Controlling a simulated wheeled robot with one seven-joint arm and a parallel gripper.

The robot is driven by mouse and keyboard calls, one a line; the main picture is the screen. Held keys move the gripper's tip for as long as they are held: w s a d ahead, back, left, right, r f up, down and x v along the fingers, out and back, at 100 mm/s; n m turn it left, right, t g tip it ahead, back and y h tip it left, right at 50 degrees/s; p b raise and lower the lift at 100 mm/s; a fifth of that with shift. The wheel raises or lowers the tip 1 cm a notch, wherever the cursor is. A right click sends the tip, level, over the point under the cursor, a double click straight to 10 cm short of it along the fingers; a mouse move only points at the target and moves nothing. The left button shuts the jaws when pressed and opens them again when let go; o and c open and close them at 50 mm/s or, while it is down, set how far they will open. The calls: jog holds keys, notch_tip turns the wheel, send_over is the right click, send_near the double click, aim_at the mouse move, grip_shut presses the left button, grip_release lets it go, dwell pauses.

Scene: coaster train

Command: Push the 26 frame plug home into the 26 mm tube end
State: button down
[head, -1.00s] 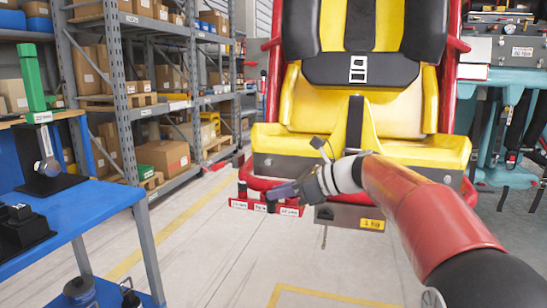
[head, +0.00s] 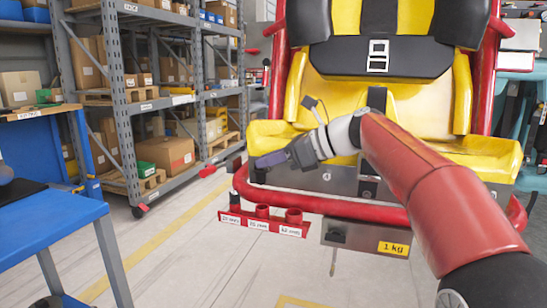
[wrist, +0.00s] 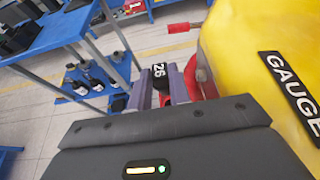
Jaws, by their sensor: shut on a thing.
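My gripper (head: 264,160) is shut on a black plug marked 26, which shows between the purple-grey fingers in the wrist view (wrist: 159,71). In the head view the gripper points left, in front of the yellow seat, and appears above the row of red tube ends. The middle red tube end (head: 262,211) is short and looks open at the top. The left tube position holds a dark upright piece (head: 236,202). The right tube end (head: 293,215) looks empty.
The yellow seat (head: 390,100) with its red frame bar (head: 350,213) stands close behind the gripper. A grey box tagged 1 kg (head: 365,238) hangs right of the tubes. A blue table (head: 50,225) is at left. Floor between is clear.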

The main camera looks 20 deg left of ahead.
aim_at(265, 178)
notch_tip(265, 178, down, 4)
jog(key=b, duration=0.4)
jog(key=shift+r, duration=0.3)
jog(key=shift+d+p, duration=0.15)
jog(key=shift+p, duration=0.15)
jog(key=shift+f, duration=0.35)
jog(key=shift+f, duration=0.6)
jog(key=shift+f, duration=0.35)
dwell(1.1)
jog(key=shift+c, duration=2.1)
grip_release()
jog(key=shift+f, duration=0.15)
jog(key=shift+d, duration=0.15)
